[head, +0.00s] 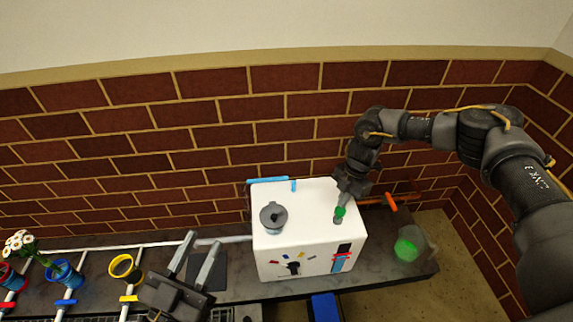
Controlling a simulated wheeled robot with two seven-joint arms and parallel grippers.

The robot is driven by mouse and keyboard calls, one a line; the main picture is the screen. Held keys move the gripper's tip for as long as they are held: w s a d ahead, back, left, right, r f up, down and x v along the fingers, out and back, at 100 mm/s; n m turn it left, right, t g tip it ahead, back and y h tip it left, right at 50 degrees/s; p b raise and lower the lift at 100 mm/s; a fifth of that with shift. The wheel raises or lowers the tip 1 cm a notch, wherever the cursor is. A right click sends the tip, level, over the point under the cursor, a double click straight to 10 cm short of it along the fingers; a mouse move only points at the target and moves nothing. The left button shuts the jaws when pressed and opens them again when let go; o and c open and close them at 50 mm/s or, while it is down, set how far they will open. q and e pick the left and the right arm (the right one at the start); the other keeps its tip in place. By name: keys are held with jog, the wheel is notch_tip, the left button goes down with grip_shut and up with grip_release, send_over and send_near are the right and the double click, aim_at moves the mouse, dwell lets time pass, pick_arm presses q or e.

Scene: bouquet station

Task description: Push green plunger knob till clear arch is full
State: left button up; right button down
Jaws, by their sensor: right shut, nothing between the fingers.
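The green plunger knob (339,212) stands on the top of a white box (310,200), near its right edge. My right gripper (343,201) is shut and empty, pointing down right at the knob; it appears to touch it, but contact is hard to tell. My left gripper (204,243) is open and empty, low in front of the box's left side. I cannot clearly make out the clear arch. A see-through vessel with green in it (405,250) stands right of the box.
A grey lidded pot (273,216) sits on the box top. Blue (268,180) and orange (391,202) pieces are by the box. A brick wall (220,140) closes the back.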

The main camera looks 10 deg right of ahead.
aim_at(341, 210)
jog(key=shift+f, duration=0.15)
dwell(0.4)
jog(key=shift+f+b, duration=1.45)
jog(key=shift+f, duration=0.85)
jog(key=shift+r+p, duration=2.4)
jog(key=shift+r, duration=0.05)
notch_tip(341, 210, up, 9)
jog(key=p, duration=0.8)
